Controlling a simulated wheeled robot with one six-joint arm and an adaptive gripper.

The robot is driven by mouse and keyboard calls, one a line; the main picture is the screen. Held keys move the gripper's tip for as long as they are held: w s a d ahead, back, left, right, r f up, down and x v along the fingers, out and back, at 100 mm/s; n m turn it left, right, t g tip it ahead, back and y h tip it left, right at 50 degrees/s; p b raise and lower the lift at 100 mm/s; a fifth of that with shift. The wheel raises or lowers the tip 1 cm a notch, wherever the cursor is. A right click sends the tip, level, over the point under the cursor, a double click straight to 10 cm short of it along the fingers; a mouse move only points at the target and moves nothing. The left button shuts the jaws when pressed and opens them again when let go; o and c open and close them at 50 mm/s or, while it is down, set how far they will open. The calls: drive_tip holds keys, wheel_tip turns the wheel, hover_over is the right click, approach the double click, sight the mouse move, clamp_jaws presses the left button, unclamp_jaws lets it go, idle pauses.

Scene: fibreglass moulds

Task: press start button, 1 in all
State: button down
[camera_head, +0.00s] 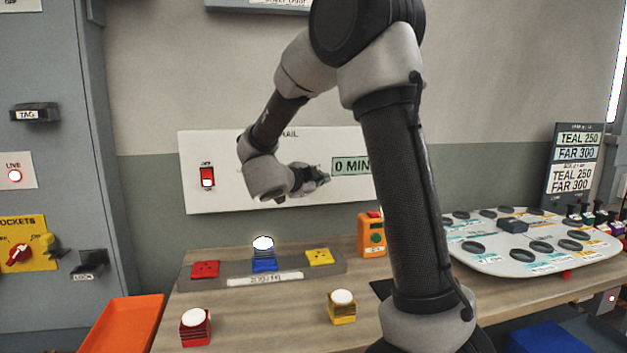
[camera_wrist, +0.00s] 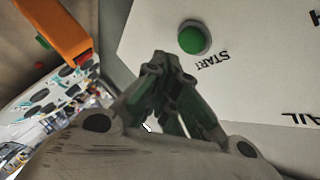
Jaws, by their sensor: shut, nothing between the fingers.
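The start button (camera_wrist: 192,39) is a round green button in a grey ring, on a white wall panel (camera_wrist: 260,95) with the word START beside it. In the head view the same white panel (camera_head: 225,150) hangs on the wall behind the bench, and the button cannot be made out there, near my arm. My gripper (camera_wrist: 162,62) is shut and empty. Its fingertips appear just beside the button in the wrist view, apart from it in the picture. In the head view my gripper (camera_head: 322,177) is in front of the panel, left of the display (camera_head: 351,166).
A red switch (camera_head: 207,177) sits at the panel's left. On the bench (camera_head: 255,325) are a grey holder (camera_head: 215,283) with a blue lamp block (camera_head: 264,256), red (camera_head: 195,328) and yellow (camera_head: 342,308) lamp blocks, an orange meter (camera_head: 371,236) and a white board (camera_head: 490,258) at right.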

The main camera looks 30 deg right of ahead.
drive_tip(key=shift+w+d, duration=0.2)
drive_tip(key=shift+w, duration=0.4)
idle(1.1)
drive_tip(key=shift+w+d, duration=0.1)
drive_tip(key=shift+w, duration=0.3)
drive_tip(key=shift+w+d, duration=0.1)
drive_tip(key=shift+w, duration=0.3)
idle(0.5)
drive_tip(key=shift+s, duration=0.1)
drive_tip(key=shift+s+a, duration=0.2)
drive_tip(key=shift+s, duration=0.5)
drive_tip(key=shift+s, duration=0.1)
drive_tip(key=s, duration=0.2)
drive_tip(key=s+a, duration=0.1)
drive_tip(key=s, duration=0.1)
drive_tip(key=shift+s+a, duration=0.2)
drive_tip(key=shift+s, duration=0.1)
